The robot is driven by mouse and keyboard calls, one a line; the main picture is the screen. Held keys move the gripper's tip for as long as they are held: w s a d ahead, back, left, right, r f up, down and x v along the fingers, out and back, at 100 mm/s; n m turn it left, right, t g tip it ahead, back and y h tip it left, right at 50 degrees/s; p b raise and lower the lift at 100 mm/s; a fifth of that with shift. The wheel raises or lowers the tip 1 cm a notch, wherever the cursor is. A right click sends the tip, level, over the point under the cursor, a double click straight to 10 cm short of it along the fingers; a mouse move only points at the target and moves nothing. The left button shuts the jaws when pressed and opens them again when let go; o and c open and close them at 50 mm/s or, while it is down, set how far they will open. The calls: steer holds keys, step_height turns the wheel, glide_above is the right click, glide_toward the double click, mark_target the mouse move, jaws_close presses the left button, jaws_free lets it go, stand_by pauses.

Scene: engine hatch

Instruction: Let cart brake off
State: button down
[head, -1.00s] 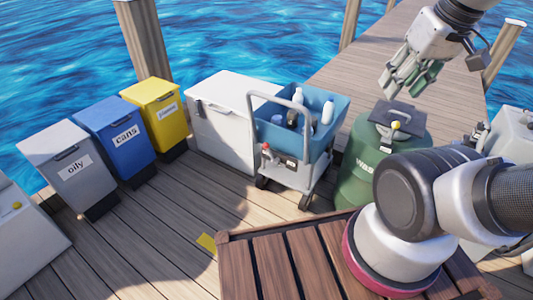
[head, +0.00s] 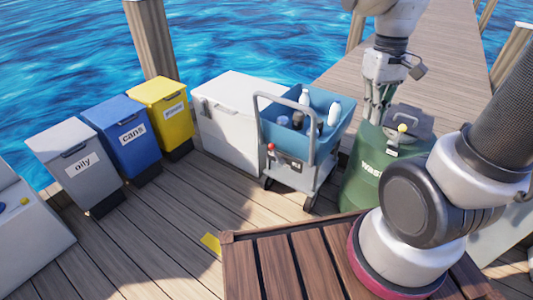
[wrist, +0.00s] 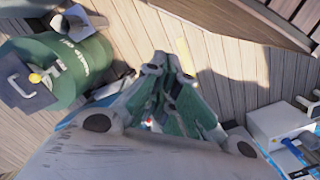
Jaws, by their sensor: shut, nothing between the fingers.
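The cart (head: 300,165) stands on the dock in front of a white chest, with a grey push handle and a blue tray (head: 325,110) holding bottles. A small red-knobbed lever (head: 271,148) stands up at its left front, beside a dark panel. In the head view my gripper (head: 376,112) points down just right of the blue tray, above and partly in front of the green drum. In the wrist view my gripper (wrist: 172,115) shows its green fingers together and empty.
The green waste drum (head: 365,180) stands right of the cart. A white chest (head: 235,115) is behind it. Oily (head: 78,165), cans (head: 125,135) and yellow (head: 162,105) bins are at left. Bare planks lie before the cart, with a yellow floor mark (head: 210,242).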

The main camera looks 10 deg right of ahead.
steer(key=w+a+f+n+t, duration=0.1)
steer(key=w+a+f+n, duration=0.55)
steer(key=f, duration=1.05)
steer(key=w+a+f+n+t+y, duration=0.1)
steer(key=w+f+n, duration=0.3)
steer(key=w+f, duration=1)
steer(key=w+a+f+n+t, duration=0.1)
steer(key=w+a+f+n, duration=0.3)
steer(key=f, duration=1.7)
steer(key=w+a+r+n+t+y, duration=0.1)
steer(key=w+a+r+n+t, duration=0.1)
steer(key=w+n, duration=0.3)
steer(key=w+a+r+n+t+y, duration=0.2)
steer(key=w+n+t, duration=0.3)
steer(key=w, duration=0.4)
steer(key=shift+a+r, duration=0.7)
steer(key=shift+r, duration=0.2)
steer(key=shift+w, duration=0.1)
